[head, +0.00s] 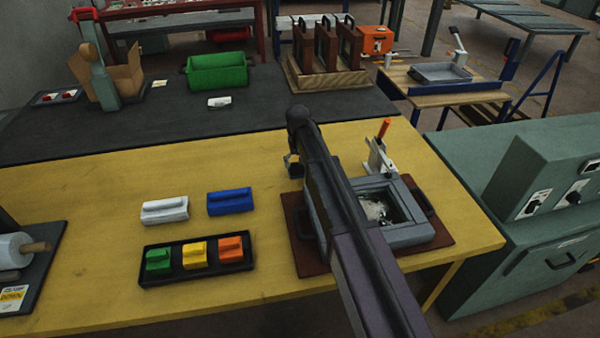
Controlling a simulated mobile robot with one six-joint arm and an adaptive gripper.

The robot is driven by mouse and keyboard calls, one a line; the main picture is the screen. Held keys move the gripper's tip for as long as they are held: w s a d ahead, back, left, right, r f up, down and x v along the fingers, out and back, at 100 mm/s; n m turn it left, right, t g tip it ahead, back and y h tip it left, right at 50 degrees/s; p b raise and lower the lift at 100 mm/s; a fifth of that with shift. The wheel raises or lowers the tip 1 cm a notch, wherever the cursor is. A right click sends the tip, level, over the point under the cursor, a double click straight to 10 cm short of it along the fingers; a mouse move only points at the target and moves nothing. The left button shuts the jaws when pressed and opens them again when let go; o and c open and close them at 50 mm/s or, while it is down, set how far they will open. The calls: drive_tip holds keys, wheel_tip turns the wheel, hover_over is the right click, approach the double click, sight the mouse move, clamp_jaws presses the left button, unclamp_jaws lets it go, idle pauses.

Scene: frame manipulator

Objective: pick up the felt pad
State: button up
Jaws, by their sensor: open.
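No thing is plainly marked as the felt pad. A white block-shaped pad with a raised grip (164,210) and a similar blue one (230,201) lie side by side on the yellow bench. In front of them a black tray (148,278) holds a green (158,260), a yellow (194,254) and an orange (231,252) piece of like shape. I cannot tell which is felt. My gripper (292,166) is open, partly hidden behind my arm, above the bench to the right of and beyond the blue pad. Nothing shows between its fingers.
A roll holder (14,252) stands at far left. A green bin (217,71) is on the dark rear mat. The bench's left middle is clear.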

idle(0.5)
drive_tip(key=c, duration=1)
drive_tip(key=shift+o, duration=0.2)
drive_tip(key=shift+r, duration=0.2)
wheel_tip(320, 180, up, 10)
drive_tip(key=p, duration=1)
drive_tip(key=shift+f, duration=0.2)
